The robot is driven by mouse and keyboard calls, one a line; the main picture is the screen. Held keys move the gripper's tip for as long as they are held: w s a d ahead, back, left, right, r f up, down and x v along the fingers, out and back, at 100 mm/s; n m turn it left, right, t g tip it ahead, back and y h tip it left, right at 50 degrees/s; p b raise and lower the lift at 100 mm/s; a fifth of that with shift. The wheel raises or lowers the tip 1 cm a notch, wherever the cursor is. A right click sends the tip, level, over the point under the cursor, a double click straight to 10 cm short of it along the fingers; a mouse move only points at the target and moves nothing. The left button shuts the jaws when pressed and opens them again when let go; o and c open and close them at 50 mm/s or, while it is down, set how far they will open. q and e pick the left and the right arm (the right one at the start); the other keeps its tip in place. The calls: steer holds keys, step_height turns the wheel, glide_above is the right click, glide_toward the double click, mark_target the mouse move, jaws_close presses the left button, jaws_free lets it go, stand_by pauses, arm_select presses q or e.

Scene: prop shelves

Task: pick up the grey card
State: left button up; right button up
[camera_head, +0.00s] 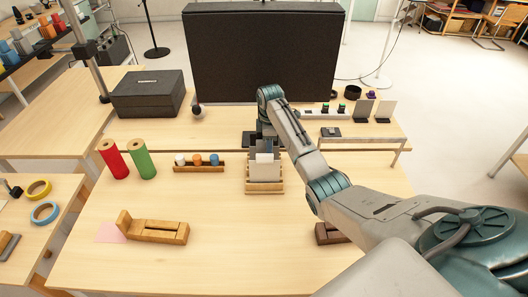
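A wooden holder (264,188) stands near the middle of the table. A pale grey card (265,173) stands upright in it, with a smaller white piece (264,158) showing above or behind its upper edge. My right gripper (264,148) points down over the back of the holder, close to the top of these cards. Its fingers are small and partly merge with the cards, so I cannot tell whether they are open, shut or touching a card. My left gripper is not in view.
A red roll (113,159), a green roll (143,160) and a rack of small bottles (199,165) stand to the left. A wooden block (158,231) lies front left. A black box (148,94) and dark panel (264,55) stand behind. The front middle is clear.

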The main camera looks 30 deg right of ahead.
steer(key=shift+s+f, duration=0.15)
steer(key=shift+f, duration=0.95)
steer(key=shift+r, duration=0.1)
jaws_close()
